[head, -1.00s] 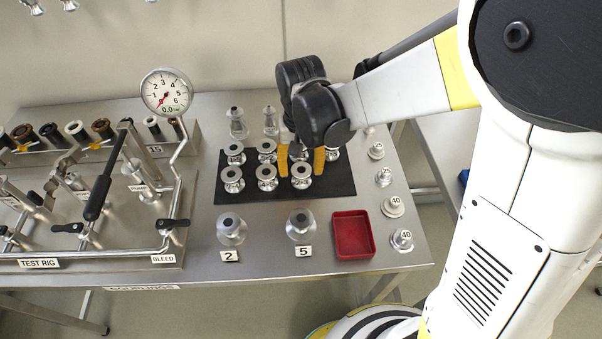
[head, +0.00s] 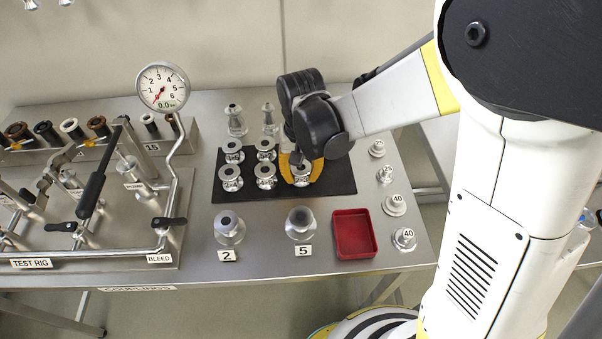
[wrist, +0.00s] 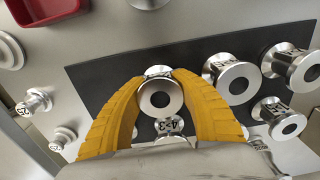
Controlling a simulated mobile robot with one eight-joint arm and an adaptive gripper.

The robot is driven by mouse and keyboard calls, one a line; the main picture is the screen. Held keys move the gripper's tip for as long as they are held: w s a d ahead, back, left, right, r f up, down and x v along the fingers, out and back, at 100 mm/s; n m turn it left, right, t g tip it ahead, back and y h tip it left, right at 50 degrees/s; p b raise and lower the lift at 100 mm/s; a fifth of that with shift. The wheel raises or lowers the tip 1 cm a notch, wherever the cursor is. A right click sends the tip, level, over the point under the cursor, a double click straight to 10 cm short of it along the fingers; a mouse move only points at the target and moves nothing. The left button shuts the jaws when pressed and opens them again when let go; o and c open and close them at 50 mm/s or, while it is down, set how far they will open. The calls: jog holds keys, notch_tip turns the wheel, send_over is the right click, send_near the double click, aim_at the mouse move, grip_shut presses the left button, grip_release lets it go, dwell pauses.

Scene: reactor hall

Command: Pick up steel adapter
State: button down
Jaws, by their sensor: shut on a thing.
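Several steel adapters with wide flanges stand in two rows on a black mat (head: 333,181). My gripper (head: 301,176) points down over the right part of the mat. Its yellow fingers are shut around the sides of the front-row right steel adapter (head: 301,171). In the wrist view this adapter (wrist: 160,97) sits upright between the fingertips of my gripper (wrist: 161,90), its round bore facing the camera. It appears still at mat level. Another adapter marked 4>3 (wrist: 172,127) shows behind it, partly hidden. A neighbouring adapter (wrist: 232,78) stands close beside one finger.
A red tray (head: 354,254) lies at the front right. Two larger fittings stand behind labels 2 (head: 228,256) and 5 (head: 303,251). Small numbered fittings line the table's right edge. The test rig with its gauge (head: 162,87) fills the left. Two fittings stand behind the mat.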

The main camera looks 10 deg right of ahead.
jog(key=shift+r, duration=0.15)
notch_tip(320, 180, up, 5)
jog(key=shift+w+d+f+p, duration=0.1)
jog(key=shift+d+f+p, duration=0.1)
jog(key=shift+p, duration=1)
jog(key=w+d+r+p, duration=0.3)
jog(key=w+d+r, duration=0.2)
jog(key=d, duration=0.4)
jog(key=shift+w+d+r, duration=0.25)
jog(key=shift+d+r, duration=0.15)
jog(key=shift+r, duration=0.2)
jog(key=shift+s+f, duration=0.1)
